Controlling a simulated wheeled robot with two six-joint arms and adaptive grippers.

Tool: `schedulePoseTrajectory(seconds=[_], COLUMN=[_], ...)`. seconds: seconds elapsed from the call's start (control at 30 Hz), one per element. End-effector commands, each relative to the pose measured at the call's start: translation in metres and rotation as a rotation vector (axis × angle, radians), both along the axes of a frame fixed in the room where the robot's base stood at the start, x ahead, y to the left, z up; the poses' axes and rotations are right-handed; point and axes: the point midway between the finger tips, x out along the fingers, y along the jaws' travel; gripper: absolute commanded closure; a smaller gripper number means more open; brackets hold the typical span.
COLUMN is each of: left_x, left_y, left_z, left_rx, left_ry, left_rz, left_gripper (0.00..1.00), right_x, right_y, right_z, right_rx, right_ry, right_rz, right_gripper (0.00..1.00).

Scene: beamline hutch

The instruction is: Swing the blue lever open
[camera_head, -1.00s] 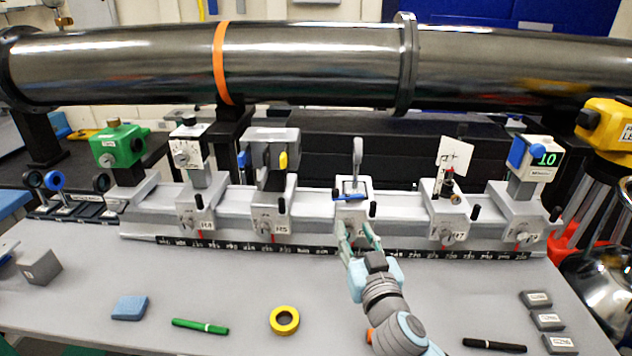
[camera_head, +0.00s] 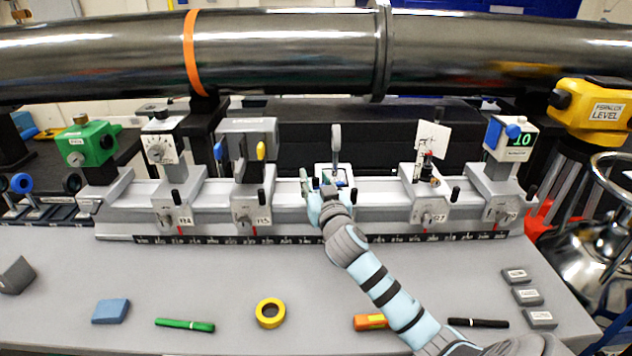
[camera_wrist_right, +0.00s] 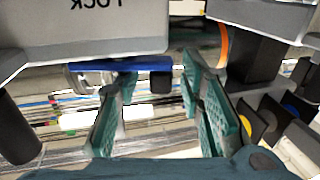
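The blue lever (camera_head: 341,184) lies across the front of the middle carriage, below an upright grey handle. My right arm hides much of it in the head view. In the right wrist view the lever (camera_wrist_right: 120,64) is a blue bar running sideways under a grey block with an upside-down "LOCK" label. A short black peg hangs near its right end. My right gripper (camera_head: 314,188) is at the carriage front. In the wrist view the right gripper (camera_wrist_right: 158,88) has its teal fingers apart, with nothing clearly between them; contact with the lever cannot be told. My left gripper is out of view.
Carriages stand either side on the rail (camera_head: 290,220), each with a small black post. A large steel pipe (camera_head: 290,50) crosses behind. On the table front lie a blue block (camera_head: 111,311), green pen (camera_head: 185,325), yellow tape ring (camera_head: 270,313), orange item (camera_head: 370,322) and black pen (camera_head: 478,322).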

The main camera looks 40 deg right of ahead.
Motion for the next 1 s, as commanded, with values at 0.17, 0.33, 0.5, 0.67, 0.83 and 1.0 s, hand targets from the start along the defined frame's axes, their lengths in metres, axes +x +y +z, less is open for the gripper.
schedulePoseTrajectory(seconds=[0.17, 0.33, 0.5, 0.67, 0.83, 1.0], left_x=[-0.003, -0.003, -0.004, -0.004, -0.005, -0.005], left_y=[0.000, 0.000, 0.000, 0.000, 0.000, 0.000], left_z=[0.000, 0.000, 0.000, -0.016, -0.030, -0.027], left_rx=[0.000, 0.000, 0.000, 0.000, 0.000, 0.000], left_ry=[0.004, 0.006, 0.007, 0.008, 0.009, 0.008], left_rz=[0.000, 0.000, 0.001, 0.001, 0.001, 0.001], left_gripper=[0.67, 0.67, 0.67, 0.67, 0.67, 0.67], right_x=[0.000, 0.000, 0.000, 0.005, 0.007, 0.006], right_y=[0.000, 0.000, 0.000, 0.000, -0.003, -0.004], right_z=[0.000, 0.000, 0.000, -0.004, -0.003, 0.000], right_rx=[0.000, 0.000, 0.000, 0.007, 0.002, 0.000], right_ry=[0.000, 0.000, 0.000, -0.005, -0.002, 0.001], right_rz=[0.000, 0.000, -0.001, -0.114, -0.249, -0.253], right_gripper=[0.65, 0.92, 1.00, 1.00, 1.00, 1.00])
